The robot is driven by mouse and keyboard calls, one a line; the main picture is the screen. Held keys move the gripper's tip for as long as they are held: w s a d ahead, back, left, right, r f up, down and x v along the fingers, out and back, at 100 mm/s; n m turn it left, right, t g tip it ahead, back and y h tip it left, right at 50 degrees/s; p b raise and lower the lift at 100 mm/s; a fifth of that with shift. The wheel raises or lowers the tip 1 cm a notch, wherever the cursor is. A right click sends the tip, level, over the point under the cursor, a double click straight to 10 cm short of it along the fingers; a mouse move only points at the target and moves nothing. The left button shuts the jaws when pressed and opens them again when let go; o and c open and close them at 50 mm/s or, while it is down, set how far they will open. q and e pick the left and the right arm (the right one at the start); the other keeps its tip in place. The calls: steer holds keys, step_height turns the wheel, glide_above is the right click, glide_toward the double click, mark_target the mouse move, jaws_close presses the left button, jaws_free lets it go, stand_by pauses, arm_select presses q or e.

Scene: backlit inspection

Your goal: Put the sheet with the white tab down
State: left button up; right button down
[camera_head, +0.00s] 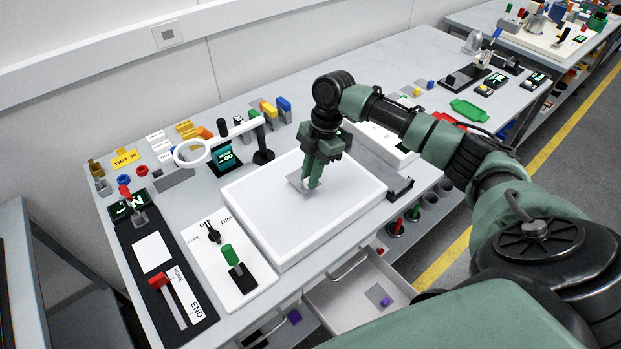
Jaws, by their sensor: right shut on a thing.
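My right gripper (311,185) points down over the white light panel (297,236) and is shut on a small grey sheet (296,181). The sheet is at the panel's middle, partly covered by the fingers. I cannot tell whether it touches the panel or is just above it. Its white tab cannot be made out at the fingertips. Another small grey sheet (375,293) with a purple tab (386,301) lies in the open drawer (345,308) below the table's front edge. My left gripper is not in view.
A ring magnifier (193,151) on a stand is left of the panel. A white board (212,258) with a green knob (229,253) and a black slider board (135,262) with a red handle (158,282) stand further left. The panel around the sheet is clear.

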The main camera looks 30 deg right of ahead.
steer(key=shift+f, duration=1.2)
steer(key=c, duration=1.4)
jaws_free()
steer(key=shift+f, duration=0.1)
steer(key=shift+r, duration=0.2)
steer(key=shift+d+r, duration=0.1)
steer(key=shift+r, duration=0.2)
steer(key=b+v, duration=0.2)
steer(key=v, duration=0.9)
steer(key=shift+d+r, duration=0.1)
steer(key=shift+r, duration=0.05)
